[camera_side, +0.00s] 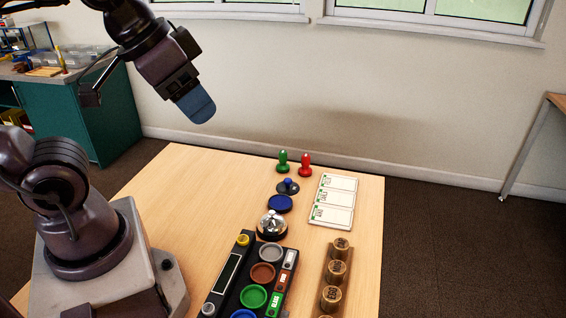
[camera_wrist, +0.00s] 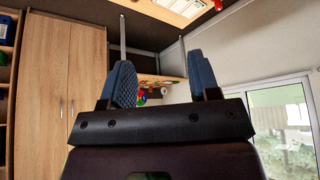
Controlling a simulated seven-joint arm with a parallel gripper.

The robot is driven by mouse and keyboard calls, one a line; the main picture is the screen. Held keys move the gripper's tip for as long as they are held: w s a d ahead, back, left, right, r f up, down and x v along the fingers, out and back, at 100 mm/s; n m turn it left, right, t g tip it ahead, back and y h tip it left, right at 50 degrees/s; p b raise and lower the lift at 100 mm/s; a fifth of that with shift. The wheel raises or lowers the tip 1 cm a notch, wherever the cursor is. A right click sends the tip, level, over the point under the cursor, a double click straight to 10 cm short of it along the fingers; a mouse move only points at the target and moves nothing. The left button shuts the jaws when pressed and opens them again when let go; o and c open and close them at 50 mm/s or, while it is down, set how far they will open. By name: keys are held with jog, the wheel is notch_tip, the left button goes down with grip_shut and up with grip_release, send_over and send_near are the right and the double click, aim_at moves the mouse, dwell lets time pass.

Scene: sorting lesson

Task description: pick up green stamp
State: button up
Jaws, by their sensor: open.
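The green stamp (camera_side: 283,162) stands upright at the far edge of the wooden table in the side view, just left of a red stamp (camera_side: 305,165). My gripper (camera_side: 197,108) is raised high, above and to the left of the stamps, well apart from them. In the wrist view its two blue fingers (camera_wrist: 161,87) are spread with nothing held between them. The wrist view looks out across the room, and I cannot make out the green stamp there.
Near the stamps are a small blue-knobbed stamp (camera_side: 288,187), a blue pad (camera_side: 280,203), a silver bell (camera_side: 272,225) and white cards (camera_side: 333,200). A black tray with coloured cups (camera_side: 231,272) and a wooden rack of round pieces (camera_side: 335,272) lie nearer.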

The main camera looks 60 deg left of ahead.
jog(key=n+g+y, duration=0.3)
jog(key=n+y, duration=0.1)
jog(key=n, duration=0.7)
send_near(283, 153)
jog(key=x, duration=0.6)
jog(key=shift+s+f, duration=0.1)
jog(key=shift+f, duration=0.2)
jog(key=x, duration=0.5)
jog(key=shift+a, duration=0.15)
jog(key=c, duration=1)
